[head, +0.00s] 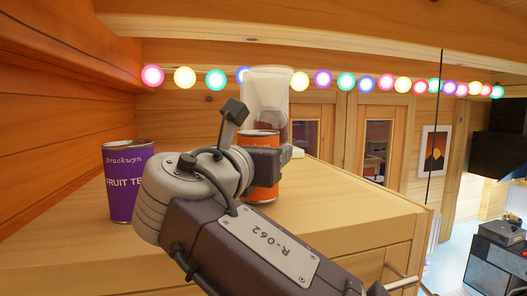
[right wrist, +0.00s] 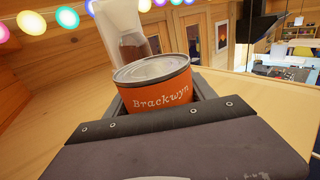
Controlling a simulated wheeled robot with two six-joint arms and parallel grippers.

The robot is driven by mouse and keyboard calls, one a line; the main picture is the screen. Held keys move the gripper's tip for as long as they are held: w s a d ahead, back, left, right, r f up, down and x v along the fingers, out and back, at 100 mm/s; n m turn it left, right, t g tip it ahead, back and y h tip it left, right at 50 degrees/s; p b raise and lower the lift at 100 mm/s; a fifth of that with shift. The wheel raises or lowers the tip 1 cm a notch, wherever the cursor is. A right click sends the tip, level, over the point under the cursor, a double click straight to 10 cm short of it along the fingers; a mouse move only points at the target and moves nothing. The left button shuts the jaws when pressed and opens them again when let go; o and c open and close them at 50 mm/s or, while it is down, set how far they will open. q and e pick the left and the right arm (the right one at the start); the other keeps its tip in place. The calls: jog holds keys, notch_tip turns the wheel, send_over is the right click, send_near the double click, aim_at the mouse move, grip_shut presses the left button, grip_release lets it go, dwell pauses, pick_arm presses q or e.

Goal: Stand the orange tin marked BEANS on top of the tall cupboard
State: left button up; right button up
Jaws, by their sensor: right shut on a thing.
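The orange tin (head: 263,185) is upright at the top of a pale wooden cupboard (head: 330,200). My right gripper (head: 262,160) is shut on it. In the right wrist view the tin (right wrist: 158,97) sits between the jaws (right wrist: 160,105), with its grey lid and the word "Brackwyn" showing. The word BEANS is hidden. The tin's base looks at or just above the cupboard top; I cannot tell whether it touches. My left gripper is not in view.
A purple tin marked FRUIT TE (head: 128,182) stands at the left on the cupboard top. A clear container with brown contents (head: 267,95) stands behind the orange tin. The top is bare to the right, up to its edge. Coloured lights (head: 322,79) hang above.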

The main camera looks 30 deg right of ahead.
aim_at(255, 138)
jog(key=shift+w+d+f, duration=0.1)
jog(key=shift+d+f, duration=0.15)
jog(key=shift+s+a+f+b, duration=0.1)
jog(key=shift+s+a+b, duration=0.3)
jog(key=shift+a, duration=0.1)
jog(key=shift+w+f, duration=0.1)
jog(key=shift+f, duration=0.05)
jog(key=o, duration=1.7)
jog(key=shift+w+d, duration=0.1)
jog(key=shift+d, duration=0.05)
jog(key=shift+o, duration=0.5)
jog(key=shift+d, duration=0.15)
jog(key=shift+s+a, duration=0.25)
jog(key=shift+a, duration=0.2)
jog(key=b+v, duration=0.1)
jog(key=v, duration=0.7)
jog(key=shift+s+a+b, duration=0.1)
jog(key=shift+s+b, duration=0.1)
jog(key=shift+b, duration=0.2)
jog(key=shift+w, duration=0.1)
